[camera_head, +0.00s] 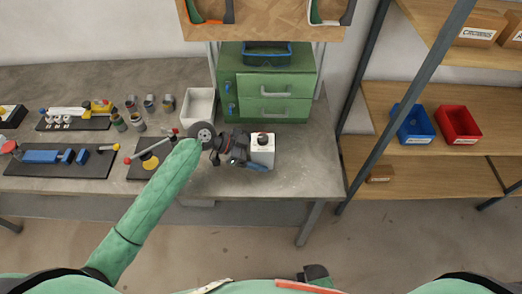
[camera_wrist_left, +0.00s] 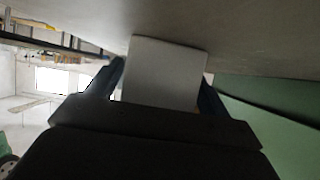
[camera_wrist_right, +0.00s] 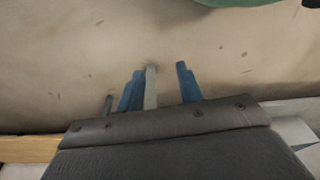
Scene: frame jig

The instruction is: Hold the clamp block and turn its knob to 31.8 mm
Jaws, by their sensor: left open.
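A small white block (camera_head: 263,156) with a dark round knob and a red mark on top (camera_head: 263,138) stands on the bench near its front edge. It appears to be the clamp block; no scale reading is legible. My left gripper (camera_head: 250,160) is open at the block's left side, with blue fingers near it. In the left wrist view a plain pale face of the block (camera_wrist_left: 165,72) lies between the two fingers (camera_wrist_left: 160,88); contact cannot be told. My right gripper (camera_wrist_right: 160,85) is open above the floor, away from the bench. A grey strip shows between its fingers.
A green drawer cabinet (camera_head: 266,90) and a white bin (camera_head: 198,108) stand behind the block. Black plates with a blue tool (camera_head: 44,157) and other fixtures lie to the left. Shelves with a blue bin (camera_head: 413,125) and a red bin (camera_head: 457,123) stand right.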

